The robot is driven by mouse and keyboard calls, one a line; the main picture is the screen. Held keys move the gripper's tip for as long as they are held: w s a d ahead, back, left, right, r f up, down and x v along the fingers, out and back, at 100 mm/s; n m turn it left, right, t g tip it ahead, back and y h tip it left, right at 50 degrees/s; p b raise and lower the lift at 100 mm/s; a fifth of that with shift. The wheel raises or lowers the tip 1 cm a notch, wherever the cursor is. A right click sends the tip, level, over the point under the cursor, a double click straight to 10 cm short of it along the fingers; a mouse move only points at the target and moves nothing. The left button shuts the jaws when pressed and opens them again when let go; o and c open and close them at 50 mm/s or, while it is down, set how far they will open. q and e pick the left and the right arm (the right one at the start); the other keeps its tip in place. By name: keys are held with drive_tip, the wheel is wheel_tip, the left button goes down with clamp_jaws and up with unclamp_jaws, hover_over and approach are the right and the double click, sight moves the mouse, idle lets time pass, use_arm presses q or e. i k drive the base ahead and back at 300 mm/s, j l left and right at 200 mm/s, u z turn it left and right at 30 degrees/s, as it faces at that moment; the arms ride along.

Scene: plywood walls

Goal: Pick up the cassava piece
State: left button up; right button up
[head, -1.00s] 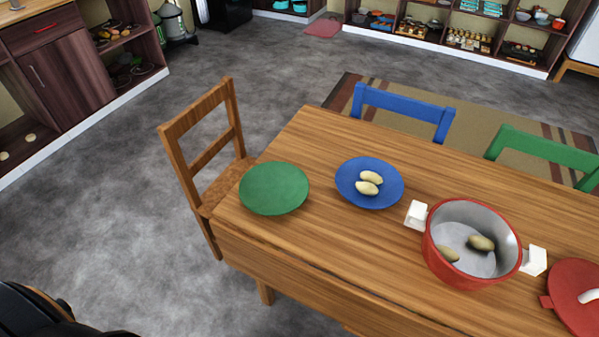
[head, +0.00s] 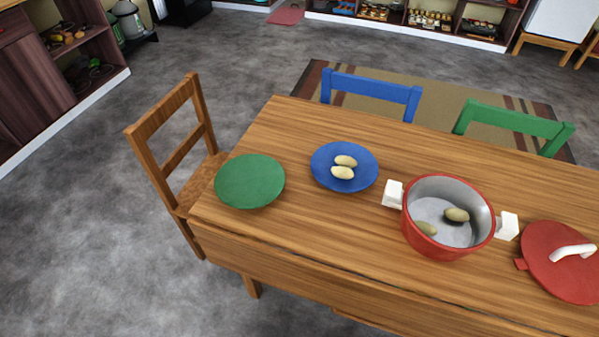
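Two pale oval pieces lie on a blue plate (head: 322,172), one piece (head: 345,161) just behind the other piece (head: 342,173). Two darker, olive-tan pieces lie inside a red pot (head: 436,246) with a grey interior and white handles: one piece (head: 457,215) at the right and one piece (head: 427,229) at the front left, partly hidden by the rim. I cannot tell for sure which are cassava. Neither of my grippers is in view.
The wooden table (head: 300,240) also holds an empty green plate (head: 249,181) and a red lid (head: 560,275). A wooden chair (head: 185,150), a blue chair (head: 372,90) and a green chair (head: 515,125) stand around it. Grey floor is open at the left.

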sight(429, 230)
drive_tip(key=l+z, duration=0.15)
drive_tip(key=z, duration=0.55)
drive_tip(key=i+j, duration=0.05)
